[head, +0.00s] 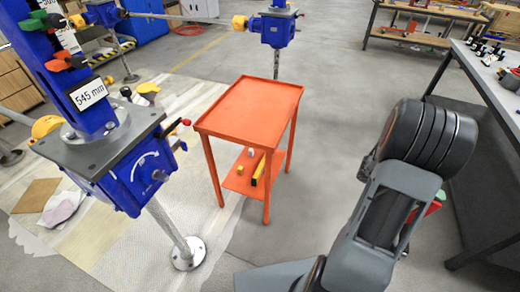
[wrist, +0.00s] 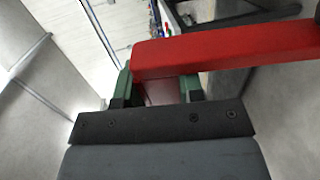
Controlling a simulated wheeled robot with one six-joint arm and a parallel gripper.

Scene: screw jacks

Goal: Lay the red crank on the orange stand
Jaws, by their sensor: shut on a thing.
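The red crank (wrist: 235,48) crosses the upper part of the wrist view as a long red bar, running off the right edge. My gripper (wrist: 158,82) is shut on it near its left end, with a green finger on each side. In the head view my arm hides most of the gripper; a small red part of the crank (head: 433,208) shows at the right. The orange stand (head: 250,106) is at the centre of the head view, with a bare rimmed top. The gripper and crank are to the right of the stand, apart from it.
A blue screw jack (head: 135,170) on a grey post stands left of the stand; another blue jack (head: 274,28) stands behind it. The stand's lower shelf (head: 238,178) holds small yellow and white things. A dark workbench (head: 490,85) is at the right.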

